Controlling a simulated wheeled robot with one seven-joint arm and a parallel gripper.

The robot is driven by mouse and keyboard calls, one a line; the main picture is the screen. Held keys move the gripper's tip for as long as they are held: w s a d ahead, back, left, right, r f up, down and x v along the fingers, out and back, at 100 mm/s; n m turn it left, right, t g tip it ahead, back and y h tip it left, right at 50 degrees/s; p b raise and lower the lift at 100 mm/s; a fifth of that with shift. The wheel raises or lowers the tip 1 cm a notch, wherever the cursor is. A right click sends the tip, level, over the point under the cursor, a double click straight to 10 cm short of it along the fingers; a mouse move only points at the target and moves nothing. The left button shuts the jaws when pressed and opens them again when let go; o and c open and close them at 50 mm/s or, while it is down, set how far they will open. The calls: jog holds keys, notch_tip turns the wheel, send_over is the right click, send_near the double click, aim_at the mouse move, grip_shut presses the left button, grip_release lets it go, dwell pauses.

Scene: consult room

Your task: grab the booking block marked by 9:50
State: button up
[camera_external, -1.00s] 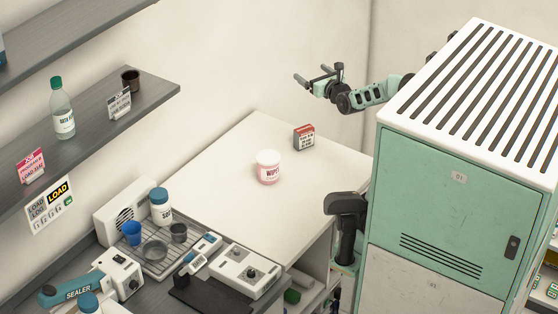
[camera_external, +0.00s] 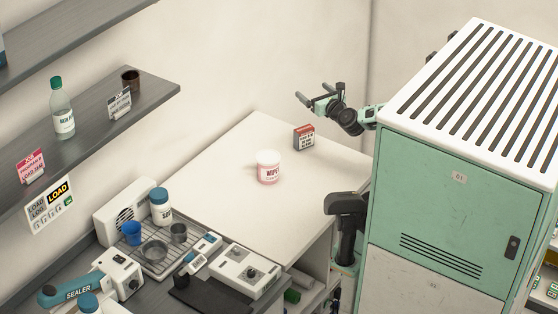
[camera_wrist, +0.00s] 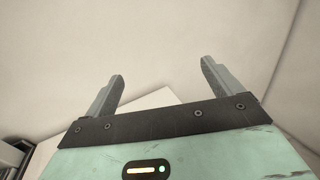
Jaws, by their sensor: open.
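That view shows mostly wall and a corner of the white table (camera_wrist: 158,99); the block is not seen there.
A pink-and-white wipes tub (camera_external: 268,168) stands mid-table, in front of the block. A green locker cabinet (camera_external: 455,190) is at the right. A dish rack (camera_external: 158,262) with cups, a sealer (camera_external: 70,290) and shelves (camera_external: 150,93) are at the left. The table around the tub is clear.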

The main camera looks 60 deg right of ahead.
aim_at(306, 138)
notch_tip(306, 138, down, 21)
jog(key=shift+w+f, duration=0.25)
jog(key=shift+f, duration=0.1)
jog(key=shift+p+x, duration=0.6)
jog(key=shift+x, duration=3)
jog(key=shift+c, duration=0.3)
jog(key=c, duration=1.1)
